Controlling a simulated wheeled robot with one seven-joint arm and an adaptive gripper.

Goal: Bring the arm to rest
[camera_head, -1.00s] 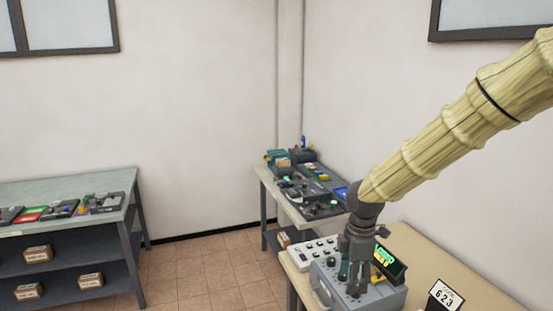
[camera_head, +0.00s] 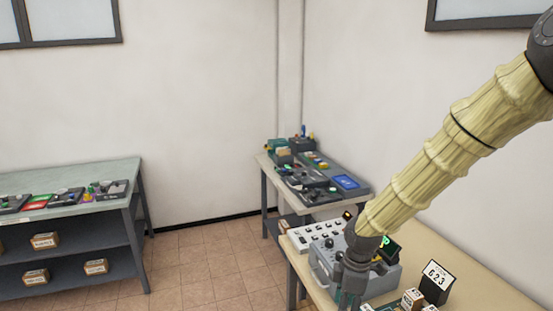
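My gripper (camera_head: 352,285) is at the lower middle right, at the end of my arm in its ribbed yellow sleeve. It points down in front of the grey device box (camera_head: 320,279) on the tan table, and hides part of that box. The fingers are dark and seen partly from behind; I cannot tell how far apart they are or whether they touch anything. A small screen with green marks (camera_head: 389,247) on the box is partly hidden by my arm.
On the tan table (camera_head: 452,262) are a white button panel (camera_head: 313,235), a card reading 623 (camera_head: 437,282) and small boxes (camera_head: 412,299). A grey table (camera_head: 335,202) with devices stands behind. A shelved workbench (camera_head: 70,182) is at left. The tiled floor between is clear.

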